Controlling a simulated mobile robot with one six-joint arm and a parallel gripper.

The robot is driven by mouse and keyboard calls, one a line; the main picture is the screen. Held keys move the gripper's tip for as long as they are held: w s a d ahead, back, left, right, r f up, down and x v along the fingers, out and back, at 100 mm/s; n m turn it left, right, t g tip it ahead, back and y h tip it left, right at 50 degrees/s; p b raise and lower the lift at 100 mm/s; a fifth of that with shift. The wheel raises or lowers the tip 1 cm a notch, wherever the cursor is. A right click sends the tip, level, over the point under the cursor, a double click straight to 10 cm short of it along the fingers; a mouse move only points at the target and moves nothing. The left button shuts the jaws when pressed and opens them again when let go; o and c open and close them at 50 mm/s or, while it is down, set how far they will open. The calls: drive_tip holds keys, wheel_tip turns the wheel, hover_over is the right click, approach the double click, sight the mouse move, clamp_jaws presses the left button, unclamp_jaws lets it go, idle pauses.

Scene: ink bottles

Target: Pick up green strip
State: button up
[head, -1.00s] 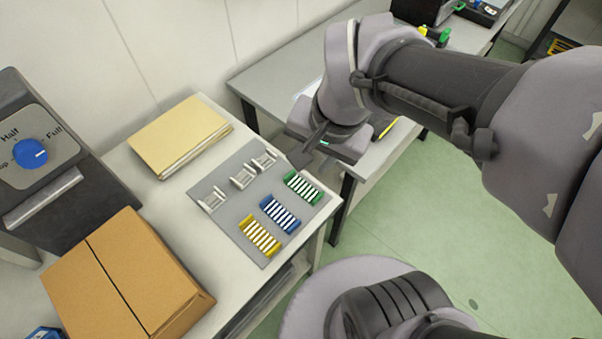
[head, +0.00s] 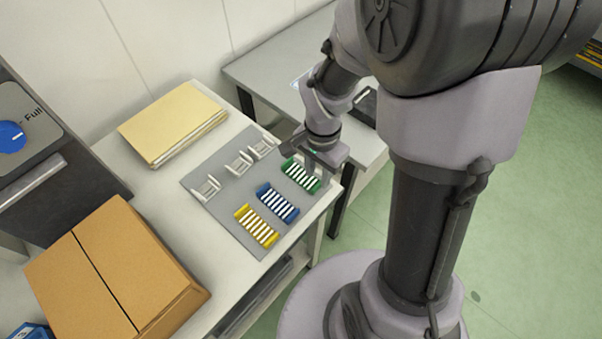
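The green strip (head: 300,175) lies on the grey mat, at its right end, with white bars between green ends. My gripper (head: 314,168) is right over it and hides part of its upper right side. The fingertips are small and partly hidden, so I cannot tell whether they touch the strip or how far apart they are. The strip appears to rest on the mat. A blue strip (head: 278,203) and a yellow strip (head: 257,226) lie beside it in a row.
Several white holders (head: 239,165) stand along the back of the grey mat (head: 222,219). A folder stack (head: 172,122) lies behind. A cardboard box (head: 115,270) and a machine with a blue knob (head: 12,136) are at left. A second table (head: 270,70) stands behind my arm.

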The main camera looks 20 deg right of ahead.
sight(319, 183)
drive_tip(key=f, duration=0.2)
drive_tip(key=f+b, duration=0.1)
drive_tip(key=shift+d+f+b, duration=0.2)
drive_tip(key=shift+f+b, duration=0.1)
drive_tip(key=shift+f, duration=0.1)
drive_tip(key=shift+r, duration=0.15)
clamp_jaws()
